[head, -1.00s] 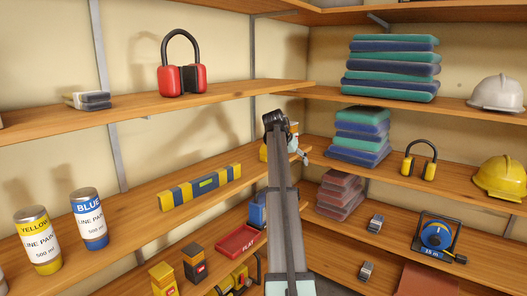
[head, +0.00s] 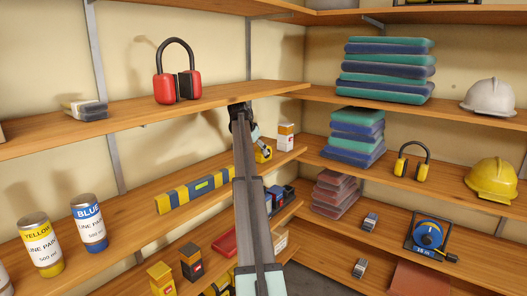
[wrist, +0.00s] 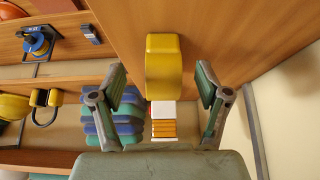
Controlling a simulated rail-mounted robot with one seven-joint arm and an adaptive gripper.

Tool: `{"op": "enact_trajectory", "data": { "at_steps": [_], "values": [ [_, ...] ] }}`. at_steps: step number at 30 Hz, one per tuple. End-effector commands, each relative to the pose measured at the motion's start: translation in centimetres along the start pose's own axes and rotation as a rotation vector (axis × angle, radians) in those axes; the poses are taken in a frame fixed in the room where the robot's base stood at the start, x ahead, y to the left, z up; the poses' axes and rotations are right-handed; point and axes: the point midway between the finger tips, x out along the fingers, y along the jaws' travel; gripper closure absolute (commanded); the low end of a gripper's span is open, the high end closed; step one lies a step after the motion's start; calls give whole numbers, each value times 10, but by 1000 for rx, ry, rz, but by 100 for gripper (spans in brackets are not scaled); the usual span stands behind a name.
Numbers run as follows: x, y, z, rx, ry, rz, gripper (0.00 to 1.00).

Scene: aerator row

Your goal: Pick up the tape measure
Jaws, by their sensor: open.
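The tape measure (head: 263,153), a small yellow case with a dark part, sits on the middle left shelf near the corner. In the wrist view it shows as a yellow block (wrist: 163,66) between my two fingers, with a gap on each side. My gripper (wrist: 161,82) is open and empty. In the head view my gripper (head: 257,138) is just above and beside the tape measure, partly hidden by my arm. I cannot tell the exact distance between them.
A white and orange box (head: 286,136) stands just right of the tape measure. The upper shelf with red earmuffs (head: 178,85) is close above my gripper. A blue 15 m reel (head: 428,236) stands on the right shelf.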

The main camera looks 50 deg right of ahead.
Motion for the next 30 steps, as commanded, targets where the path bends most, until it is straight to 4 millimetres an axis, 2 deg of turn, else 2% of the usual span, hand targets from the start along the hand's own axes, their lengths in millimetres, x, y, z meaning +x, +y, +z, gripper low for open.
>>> {"op": "enact_trajectory", "data": {
  "at_steps": [1, 11, 16, 22, 30],
  "values": [
    [2, -1, -10, 0, -1, 1, 25],
    [14, 0, -28, -1, 1, 0, 25],
    [25, -1, -49, -1, 0, 1, 25],
    [51, 0, -45, -2, 0, 0, 25],
    [56, 0, -45, -1, 1, -1, 25]
  ]
}}
